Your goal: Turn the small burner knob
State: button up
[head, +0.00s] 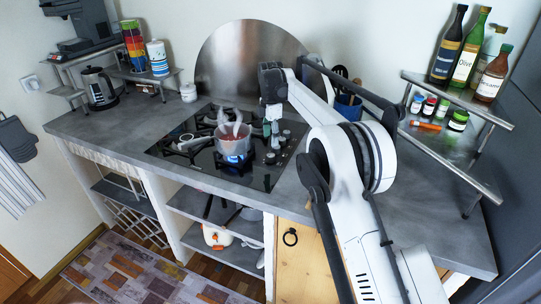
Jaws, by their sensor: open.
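A black glass cooktop (219,177) is set into the grey counter. Several small knobs (270,158) sit along its right side; I cannot tell from here which one belongs to the small burner. A white pot (234,155) with reddish contents stands on a burner with a blue flame under it, and steam rises from it. My gripper (271,128) points down over the cooktop's right part, above or close to the knobs. It is open; its fingertips are small in this view, and any contact with a knob cannot be made out.
A round metal splash panel (245,62) stands behind the cooktop. A blue utensil holder (348,107) is behind my arm. A corner shelf (468,98) at the right bears bottles and jars. A kettle (99,88) stands at the left. The counter (120,125) left of the cooktop is clear.

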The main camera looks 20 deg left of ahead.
aim_at(271, 155)
notch_tip(271, 155, down, 9)
jog(key=shift+f+p, duration=0.1)
jog(key=shift+p, duration=0.4)
